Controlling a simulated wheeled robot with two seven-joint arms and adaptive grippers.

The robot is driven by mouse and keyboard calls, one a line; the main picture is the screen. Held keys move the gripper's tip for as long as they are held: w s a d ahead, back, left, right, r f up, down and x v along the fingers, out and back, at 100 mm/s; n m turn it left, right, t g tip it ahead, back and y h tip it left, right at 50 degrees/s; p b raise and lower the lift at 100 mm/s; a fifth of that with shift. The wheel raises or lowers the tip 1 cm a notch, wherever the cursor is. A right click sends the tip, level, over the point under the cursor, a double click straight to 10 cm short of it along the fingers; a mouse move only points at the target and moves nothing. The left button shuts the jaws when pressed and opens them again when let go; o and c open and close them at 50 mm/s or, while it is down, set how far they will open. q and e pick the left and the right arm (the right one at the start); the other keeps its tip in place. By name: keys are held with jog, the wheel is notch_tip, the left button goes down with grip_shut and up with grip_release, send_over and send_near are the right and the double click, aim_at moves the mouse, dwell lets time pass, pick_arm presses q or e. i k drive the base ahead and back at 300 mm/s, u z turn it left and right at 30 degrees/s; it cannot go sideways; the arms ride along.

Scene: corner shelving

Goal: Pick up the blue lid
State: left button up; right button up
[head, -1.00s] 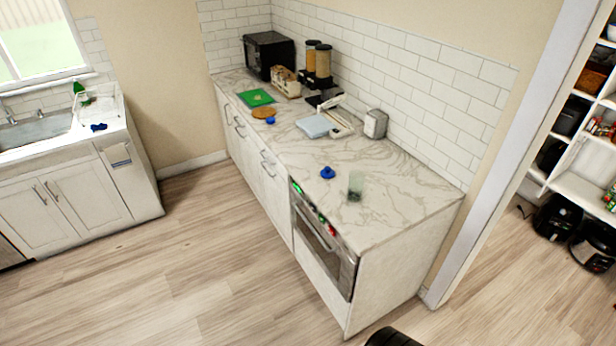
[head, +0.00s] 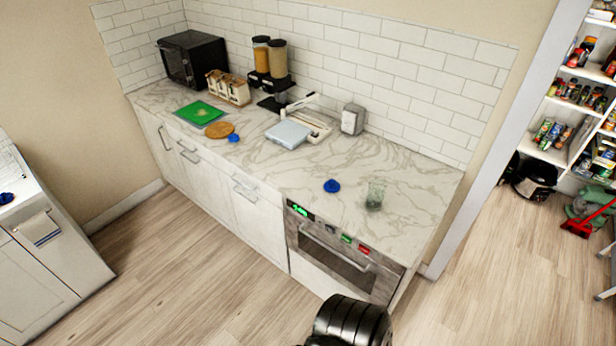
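A small round blue lid (head: 332,186) with a raised knob lies on the marble-patterned counter (head: 260,176), left of a clear glass (head: 375,195). A second blue lid-like piece (head: 234,138) lies farther back by a round wooden board. Another blue object (head: 7,198) shows on the other counter at the left edge. A black ribbed part of my own arm shows at the bottom. Neither gripper is in view.
An oven (head: 342,247) with a bar handle sits under the near counter end. Behind stand a white scale (head: 288,134), a napkin holder (head: 353,119), dispensers (head: 270,60) and a black microwave (head: 192,58). A green board (head: 199,113) lies farther left. Open floor lies in front.

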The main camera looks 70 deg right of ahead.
aim_at(331, 186)
jog(key=z, duration=0.4)
jog(key=i, duration=1.55)
jog(key=z, duration=1.75)
jog(key=i, duration=0.9)
jog(key=z, duration=0.95)
